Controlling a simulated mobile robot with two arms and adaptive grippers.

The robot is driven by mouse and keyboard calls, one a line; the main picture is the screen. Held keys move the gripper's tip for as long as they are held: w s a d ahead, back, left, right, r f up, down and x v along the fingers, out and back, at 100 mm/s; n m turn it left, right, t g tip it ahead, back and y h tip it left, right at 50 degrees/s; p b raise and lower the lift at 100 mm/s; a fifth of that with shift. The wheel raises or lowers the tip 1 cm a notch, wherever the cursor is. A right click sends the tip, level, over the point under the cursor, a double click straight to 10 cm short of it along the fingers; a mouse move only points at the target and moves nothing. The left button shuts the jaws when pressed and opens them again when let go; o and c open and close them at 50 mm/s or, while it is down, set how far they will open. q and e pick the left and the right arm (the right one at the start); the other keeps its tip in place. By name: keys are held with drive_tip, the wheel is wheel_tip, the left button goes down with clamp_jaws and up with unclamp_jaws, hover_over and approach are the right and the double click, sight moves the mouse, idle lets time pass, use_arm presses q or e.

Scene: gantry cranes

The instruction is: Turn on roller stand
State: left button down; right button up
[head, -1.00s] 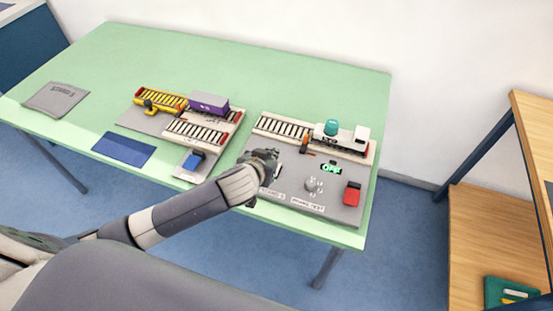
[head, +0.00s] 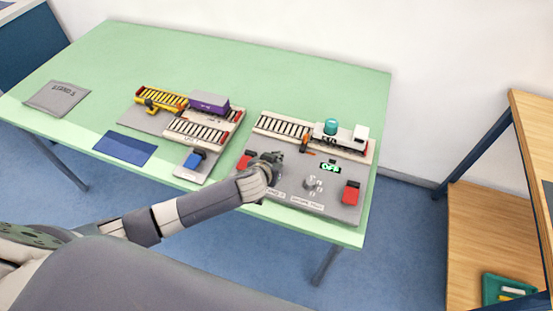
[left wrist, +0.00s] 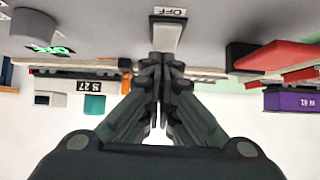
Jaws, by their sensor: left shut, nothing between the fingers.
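The grey stand board (head: 325,205) lies on the right of the green table. It carries a white locomotive with a teal dome (head: 331,127) on a track, and a green lit display (head: 331,168). My left gripper (head: 275,158) is low over the board's left part, shut and empty. In the left wrist view, the shut fingertips (left wrist: 162,62) are at the end of a grey lever (left wrist: 167,36) labelled OFF. I cannot tell whether they touch it. The gripper hides this lever in the head view. My right gripper is not in view.
A grey knob (head: 313,184) and a red block (head: 351,193) are right of the gripper. Another red block (head: 244,161) is close on its left. A second board (head: 150,122) with tracks and a purple wagon (head: 209,102) lies further left. The table's back is clear.

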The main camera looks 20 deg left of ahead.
use_arm(q)
drive_tip(key=shift+w+f+b, duration=0.15)
drive_tip(key=shift+f+b, duration=0.15)
drive_tip(key=shift+f, duration=0.1)
drive_tip(key=shift+w, duration=0.1)
drive_tip(key=shift+s+r+p, duration=0.1)
drive_tip(key=shift+s+p, duration=0.35)
drive_tip(key=shift+s, duration=0.35)
drive_tip(key=shift+w+r, duration=0.1)
